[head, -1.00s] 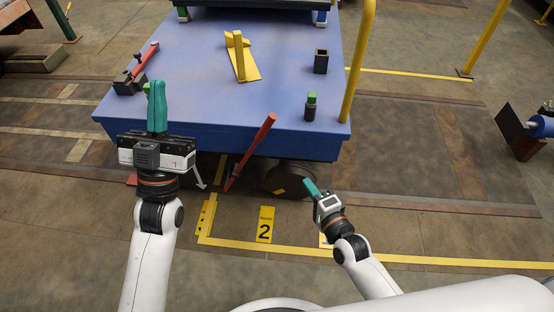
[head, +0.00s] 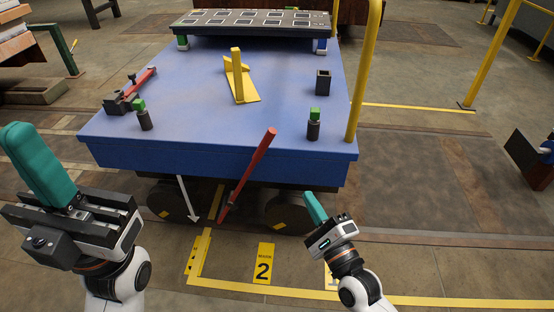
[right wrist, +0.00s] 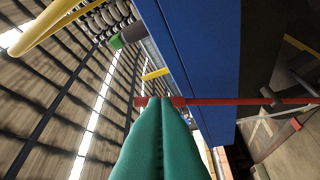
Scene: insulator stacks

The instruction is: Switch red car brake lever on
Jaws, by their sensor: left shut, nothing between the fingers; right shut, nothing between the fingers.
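The red brake lever (head: 251,168) slants up at the front edge of the blue car (head: 190,152), its top leaning right. It also crosses the right wrist view as a red bar (right wrist: 235,101), beyond my fingertips. My right gripper (head: 313,202) is shut and empty, to the right of the lever and below its top. Its teal fingers (right wrist: 160,110) lie together and point at the bar; whether they touch it I cannot tell. My left gripper (head: 20,140) is shut and empty, far left of the lever.
A white arrow (head: 188,198) points down left of the lever. Wheels (head: 290,212) sit under the car. A yellow rail (head: 364,75) rises at the car's right corner. Another red lever (head: 140,84) and a yellow bracket (head: 240,82) are on the deck. A yellow floor sign (head: 263,262) shows 2.

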